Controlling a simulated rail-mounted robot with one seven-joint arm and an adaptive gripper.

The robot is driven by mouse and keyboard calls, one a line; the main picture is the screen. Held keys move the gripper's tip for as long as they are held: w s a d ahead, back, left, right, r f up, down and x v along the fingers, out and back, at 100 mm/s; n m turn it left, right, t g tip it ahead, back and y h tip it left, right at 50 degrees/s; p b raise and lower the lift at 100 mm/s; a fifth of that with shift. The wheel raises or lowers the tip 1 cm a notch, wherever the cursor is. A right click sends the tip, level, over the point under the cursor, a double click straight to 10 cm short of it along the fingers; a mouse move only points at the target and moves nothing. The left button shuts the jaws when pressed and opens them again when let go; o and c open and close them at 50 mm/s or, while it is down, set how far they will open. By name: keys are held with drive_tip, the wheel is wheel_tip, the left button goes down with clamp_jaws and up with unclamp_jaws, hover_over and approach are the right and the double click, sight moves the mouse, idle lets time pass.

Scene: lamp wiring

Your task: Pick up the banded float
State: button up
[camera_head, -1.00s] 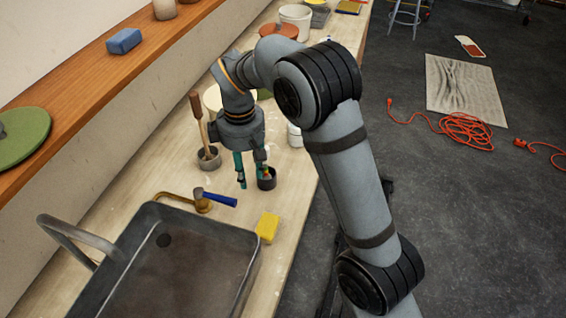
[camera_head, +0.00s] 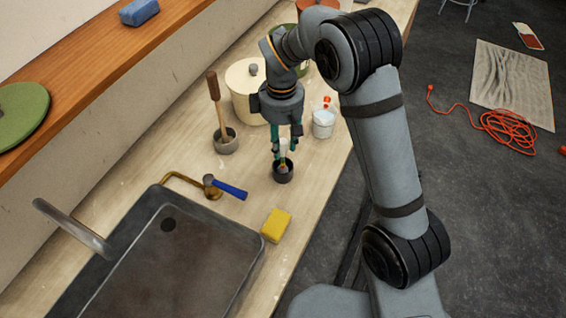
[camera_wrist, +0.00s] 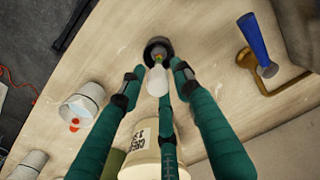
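A slim piece with a white top (camera_head: 284,148) stands upright in a small dark cup (camera_head: 283,174) on the bench, and seems to be the banded float. In the wrist view its white end (camera_wrist: 157,81) faces me, with a yellow-green part beyond it inside the dark cup (camera_wrist: 160,43). My gripper (camera_head: 287,149) is above the cup, its teal fingers pointing down around the white top. In the wrist view my gripper (camera_wrist: 157,80) has its fingers apart on either side of the white end, open. The piece's lower end is hidden in the cup.
A white tub (camera_head: 323,123) with red bits stands to the right, a cream pot (camera_head: 245,90) behind. A grey pot (camera_head: 226,142) holds a wooden-handled tool. Bench right of the cup is clear.

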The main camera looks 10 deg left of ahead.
sight(283, 168)
drive_tip(key=shift+w+d+f, duration=0.1)
drive_tip(key=shift+w+f, duration=0.05)
drive_tip(key=shift+f, duration=0.65)
drive_tip(key=f+p, duration=0.2)
drive_tip(key=f, duration=0.2)
drive_tip(key=shift+s+f, duration=0.15)
drive_tip(key=shift+s, duration=0.05)
drive_tip(key=shift+w+f, duration=0.1)
drive_tip(key=shift+f, duration=0.25)
drive_tip(key=shift+c, duration=0.8)
clamp_jaws()
